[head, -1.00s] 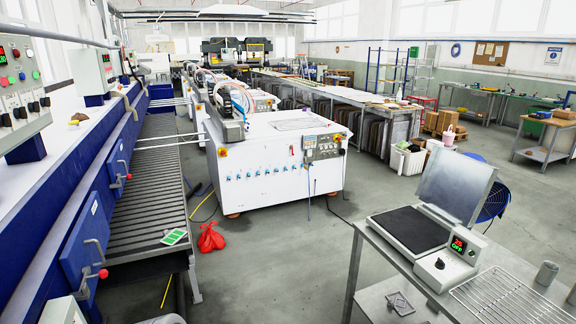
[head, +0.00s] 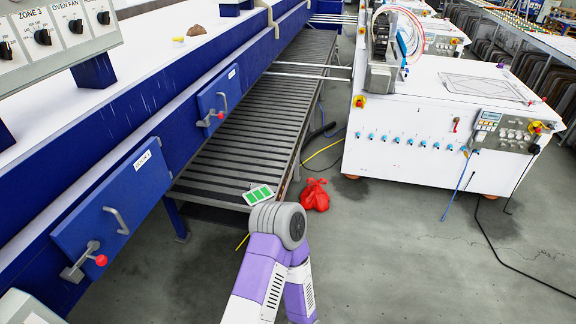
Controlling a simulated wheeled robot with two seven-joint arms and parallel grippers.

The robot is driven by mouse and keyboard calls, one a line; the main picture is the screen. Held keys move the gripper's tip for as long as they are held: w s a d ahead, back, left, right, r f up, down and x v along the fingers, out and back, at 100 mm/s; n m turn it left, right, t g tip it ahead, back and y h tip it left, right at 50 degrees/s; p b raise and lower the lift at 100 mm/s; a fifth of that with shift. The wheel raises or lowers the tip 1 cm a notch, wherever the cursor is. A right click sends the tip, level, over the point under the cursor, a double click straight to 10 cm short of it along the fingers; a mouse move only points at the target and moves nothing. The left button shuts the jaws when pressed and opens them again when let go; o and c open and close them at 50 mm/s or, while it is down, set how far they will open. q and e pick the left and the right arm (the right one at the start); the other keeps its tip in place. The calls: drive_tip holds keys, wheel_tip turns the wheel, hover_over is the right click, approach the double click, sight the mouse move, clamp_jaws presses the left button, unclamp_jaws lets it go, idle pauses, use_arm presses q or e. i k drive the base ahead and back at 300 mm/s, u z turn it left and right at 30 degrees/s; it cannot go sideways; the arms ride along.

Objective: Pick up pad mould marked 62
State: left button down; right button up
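No pad mould and no number 62 can be made out in the head view now. Neither of my grippers shows. One of my arms, white and purple with a grey round joint, rises from the bottom middle of the picture, but its gripper is out of sight.
A blue oven (head: 110,185) with handled doors runs along the left, beside a slatted conveyor (head: 245,130). A green and white card (head: 258,195) lies at the conveyor's near end. A red bag (head: 315,195) is on the floor. A white machine (head: 405,165) stands right. Grey floor is open in front.

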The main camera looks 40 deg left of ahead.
sight(263, 193)
drive_tip(key=u, duration=0.3)
drive_tip(key=i, duration=2)
drive_tip(key=u, duration=1.6)
drive_tip(key=i, duration=1)
drive_tip(key=u, duration=1.45)
drive_tip(key=i, duration=0.45)
drive_tip(key=u, duration=0.3)
